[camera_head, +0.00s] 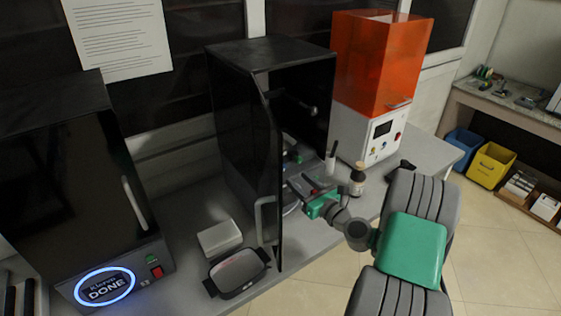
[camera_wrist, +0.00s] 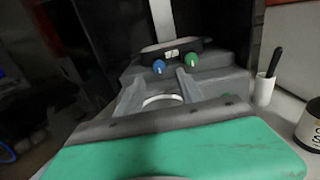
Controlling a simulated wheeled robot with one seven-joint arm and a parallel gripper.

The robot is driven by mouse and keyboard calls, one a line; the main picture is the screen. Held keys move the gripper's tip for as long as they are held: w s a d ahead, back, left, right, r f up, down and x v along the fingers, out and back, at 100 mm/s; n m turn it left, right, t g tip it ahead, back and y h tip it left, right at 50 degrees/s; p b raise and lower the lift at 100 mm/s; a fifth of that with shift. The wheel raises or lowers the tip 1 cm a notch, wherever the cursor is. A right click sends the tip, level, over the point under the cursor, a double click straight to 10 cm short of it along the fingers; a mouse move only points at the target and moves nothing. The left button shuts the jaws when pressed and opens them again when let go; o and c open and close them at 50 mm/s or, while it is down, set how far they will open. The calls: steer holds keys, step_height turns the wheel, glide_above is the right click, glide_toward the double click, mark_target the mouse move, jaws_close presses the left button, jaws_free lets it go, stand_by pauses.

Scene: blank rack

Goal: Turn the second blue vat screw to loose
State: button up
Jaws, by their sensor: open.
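The black printer (camera_head: 235,115) stands mid-counter with its door (camera_head: 268,180) swung open. My gripper (camera_head: 300,184) reaches in through its opening from the right. In the wrist view, my gripper (camera_wrist: 160,80) is open, its two grey fingers apart and nothing seen between them. Beyond the fingers, a blue screw (camera_wrist: 158,66) and a green screw (camera_wrist: 191,59) sit on the front of a dark part. The blue screw lies ahead of the gap, apart from the fingers as far as I can tell. A second blue screw is not visible. A green knob also shows in the head view (camera_head: 297,154).
A white cup (camera_wrist: 264,90) holding a dark-handled tool is near my gripper. A white box (camera_head: 220,238) and a grey tray (camera_head: 238,272) lie left of the door.

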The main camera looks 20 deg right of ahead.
steer(key=p+x, duration=0.1)
steer(key=x, duration=0.6)
steer(key=shift+w+a+r+p, duration=0.1)
steer(key=shift+w+a+p, duration=0.15)
steer(key=shift+p, duration=0.1)
steer(key=shift+d, duration=0.1)
jaws_close()
